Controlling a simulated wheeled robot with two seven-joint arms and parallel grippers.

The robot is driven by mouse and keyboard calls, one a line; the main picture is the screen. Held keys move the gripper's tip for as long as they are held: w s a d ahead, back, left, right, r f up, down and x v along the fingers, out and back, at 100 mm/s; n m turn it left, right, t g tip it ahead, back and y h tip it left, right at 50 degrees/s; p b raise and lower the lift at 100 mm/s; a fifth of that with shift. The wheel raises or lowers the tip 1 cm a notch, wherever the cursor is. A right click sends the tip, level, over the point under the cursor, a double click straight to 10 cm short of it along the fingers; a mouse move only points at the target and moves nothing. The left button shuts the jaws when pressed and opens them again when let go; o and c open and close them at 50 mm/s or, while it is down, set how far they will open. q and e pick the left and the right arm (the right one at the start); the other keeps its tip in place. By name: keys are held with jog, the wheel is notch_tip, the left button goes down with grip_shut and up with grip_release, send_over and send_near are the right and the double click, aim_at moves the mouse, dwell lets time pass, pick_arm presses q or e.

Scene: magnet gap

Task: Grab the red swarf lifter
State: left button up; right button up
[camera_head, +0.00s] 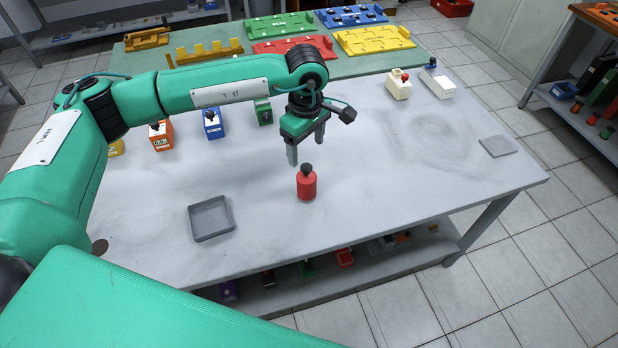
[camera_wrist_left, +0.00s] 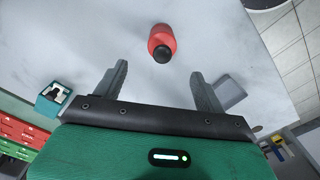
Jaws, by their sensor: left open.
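The red swarf lifter (camera_head: 306,185) is a small red cylinder with a dark knob on top. It stands upright on the grey table (camera_head: 400,200), near the middle of its front half. My left gripper (camera_head: 307,150) is open and empty, above and just behind the lifter, with its fingers pointing down. In the left wrist view the lifter (camera_wrist_left: 161,40) shows beyond the two spread fingertips (camera_wrist_left: 158,75), roughly centred between them and not touching either. My right gripper is in neither view.
A shallow grey tray (camera_head: 211,218) lies left of the lifter, and a flat grey plate (camera_head: 498,146) at the right edge. Orange (camera_head: 161,135), blue (camera_head: 213,123) and green (camera_head: 263,112) blocks stand behind. White blocks (camera_head: 398,86) stand back right. Table around the lifter is clear.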

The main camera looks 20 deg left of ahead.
aim_at(307, 177)
pick_arm(q)
notch_tip(307, 177, down, 6)
jog(key=shift+r+p, duration=0.1)
jog(key=shift+p, duration=0.3)
jog(key=shift+s+f, duration=0.15)
jog(key=shift+f, duration=0.25)
notch_tip(307, 177, down, 4)
jog(key=shift+s+r+p, duration=0.1)
jog(key=shift+r+p, duration=0.1)
jog(key=shift+p, duration=0.65)
jog(key=shift+f, duration=0.45)
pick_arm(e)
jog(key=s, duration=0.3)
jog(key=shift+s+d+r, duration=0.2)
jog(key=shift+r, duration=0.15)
pick_arm(q)
jog(key=shift+c, duration=0.2)
jog(key=shift+d, duration=0.1)
jog(key=c, duration=1.1)
